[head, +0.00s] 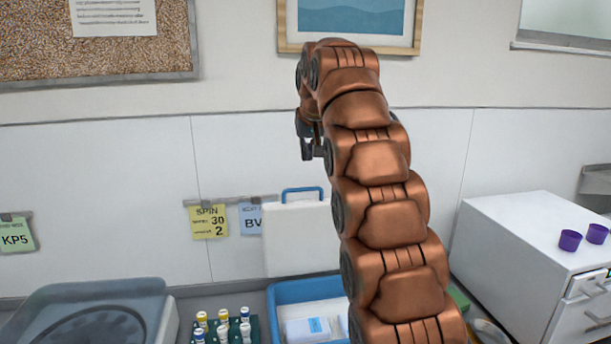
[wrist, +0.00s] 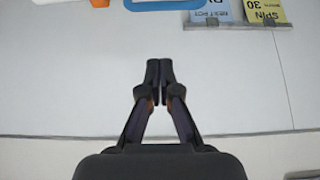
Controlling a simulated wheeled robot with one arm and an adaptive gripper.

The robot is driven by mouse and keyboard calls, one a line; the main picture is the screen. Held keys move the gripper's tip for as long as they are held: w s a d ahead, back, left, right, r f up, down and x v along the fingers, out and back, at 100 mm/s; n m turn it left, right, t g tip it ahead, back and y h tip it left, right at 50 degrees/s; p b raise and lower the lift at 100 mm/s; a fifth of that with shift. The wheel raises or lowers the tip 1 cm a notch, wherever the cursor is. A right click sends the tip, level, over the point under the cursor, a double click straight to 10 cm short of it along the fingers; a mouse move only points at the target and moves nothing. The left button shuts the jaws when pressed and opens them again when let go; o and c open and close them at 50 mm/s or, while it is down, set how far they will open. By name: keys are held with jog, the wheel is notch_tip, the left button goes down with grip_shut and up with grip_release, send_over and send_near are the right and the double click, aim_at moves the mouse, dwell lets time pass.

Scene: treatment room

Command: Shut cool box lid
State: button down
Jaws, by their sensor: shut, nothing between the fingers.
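The cool box (head: 274,292) is a blue open box on the counter, with white packs inside. Its white lid (head: 296,238) stands upright at the back of the box, with a blue handle (head: 303,190) on its top edge. The wrist view shows a blue handle (wrist: 165,4) at its top edge. My gripper (head: 313,150) is above the lid, in front of the wall, partly hidden by my arm. In the wrist view my gripper (wrist: 159,68) is shut and empty, its fingertips together. My arm hides the right part of the box and lid.
A grey machine (head: 90,300) stands left of the box. A green rack with several capped tubes (head: 223,328) is between them. A white drawer cabinet (head: 520,240) with two purple cups (head: 570,240) is at right. Notes (head: 208,222) hang on the wall behind.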

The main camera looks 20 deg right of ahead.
jog(key=b, duration=0.3)
send_over(306, 200)
jog(key=shift+f, duration=4.25)
jog(key=shift+s+f, duration=0.1)
jog(key=shift+s, duration=0.05)
